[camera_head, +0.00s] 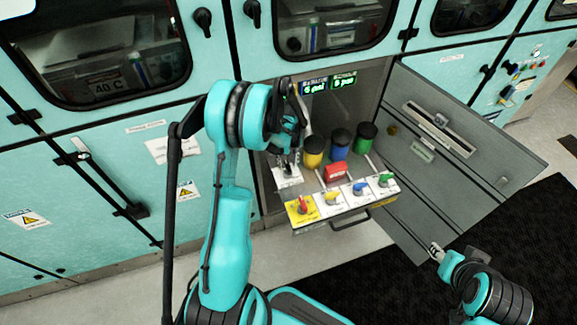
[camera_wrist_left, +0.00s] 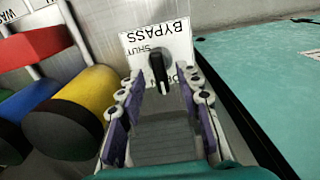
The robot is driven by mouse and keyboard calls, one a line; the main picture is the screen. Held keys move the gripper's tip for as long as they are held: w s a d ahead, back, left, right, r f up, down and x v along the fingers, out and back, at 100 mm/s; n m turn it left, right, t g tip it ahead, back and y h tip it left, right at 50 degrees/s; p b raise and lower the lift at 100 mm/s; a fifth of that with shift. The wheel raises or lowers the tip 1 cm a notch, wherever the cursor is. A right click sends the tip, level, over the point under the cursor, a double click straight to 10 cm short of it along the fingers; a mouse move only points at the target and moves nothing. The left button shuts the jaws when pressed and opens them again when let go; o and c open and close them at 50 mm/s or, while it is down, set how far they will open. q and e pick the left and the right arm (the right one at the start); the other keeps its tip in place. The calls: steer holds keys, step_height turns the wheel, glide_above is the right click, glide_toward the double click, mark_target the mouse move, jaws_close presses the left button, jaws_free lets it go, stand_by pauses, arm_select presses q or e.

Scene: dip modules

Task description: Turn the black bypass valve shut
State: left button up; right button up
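The black bypass valve (camera_wrist_left: 158,72) is a small dark handle on a white plate (camera_wrist_left: 130,42). The plate reads BYPASS and SHUT, with OPEN partly covered, upside down in the left wrist view. In the head view the plate (camera_head: 287,180) lies at the left of the pulled-out drawer, and my gripper covers the valve. My left gripper (camera_head: 288,158) is above it. In the left wrist view my left gripper (camera_wrist_left: 163,98) is open, its fingers on either side of the handle with gaps visible. My right gripper (camera_head: 436,249) is far off at the lower right, small in view.
Yellow (camera_head: 313,153), blue (camera_head: 339,144) and green (camera_head: 365,137) canisters stand behind a red block (camera_head: 336,172). The drawer front (camera_head: 342,207) carries red, yellow, blue and green handles. A grey open door (camera_head: 440,150) stands at right.

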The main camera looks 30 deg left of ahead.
arm_select(q)
steer(key=shift+f, duration=0.65)
jaws_close()
